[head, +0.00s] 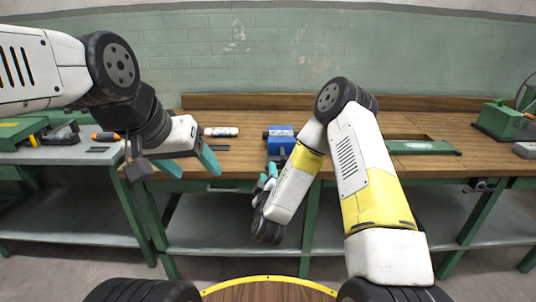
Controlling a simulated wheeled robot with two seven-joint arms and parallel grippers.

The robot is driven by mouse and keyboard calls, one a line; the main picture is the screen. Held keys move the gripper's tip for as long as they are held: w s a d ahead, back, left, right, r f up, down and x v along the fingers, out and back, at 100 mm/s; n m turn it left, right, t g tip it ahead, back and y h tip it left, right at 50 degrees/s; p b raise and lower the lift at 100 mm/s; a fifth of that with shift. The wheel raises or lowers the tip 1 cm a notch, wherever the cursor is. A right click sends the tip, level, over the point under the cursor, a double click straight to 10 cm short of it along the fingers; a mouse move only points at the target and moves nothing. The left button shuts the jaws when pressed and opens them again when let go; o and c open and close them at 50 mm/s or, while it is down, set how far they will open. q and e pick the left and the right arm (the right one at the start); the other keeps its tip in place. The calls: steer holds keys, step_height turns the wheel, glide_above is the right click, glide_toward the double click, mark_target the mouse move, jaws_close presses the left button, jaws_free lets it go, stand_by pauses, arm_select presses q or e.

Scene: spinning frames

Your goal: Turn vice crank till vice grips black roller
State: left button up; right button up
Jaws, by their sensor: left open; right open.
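A blue vice (280,140) stands on the wooden workbench (370,130), near its front edge in the middle. A small dark part shows at its left side; I cannot tell whether it is the black roller. I cannot make out the crank. My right gripper (267,178) is open, with teal fingers just below and in front of the vice, partly hidden by my forearm; whether it touches anything is unclear. My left gripper (190,163) is open and empty, to the left of the vice over the bench's front edge.
A white cylinder with dark ends (221,132) lies on the bench left of the vice. A dark flat bar (238,148) lies near it. An orange-handled tool (105,136) and green machine parts are at left. A green machine (500,121) stands far right.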

mark_target(268, 161)
steer(key=w, duration=0.7)
steer(key=shift+w, duration=0.35)
steer(key=shift+c, duration=0.4)
jaws_close()
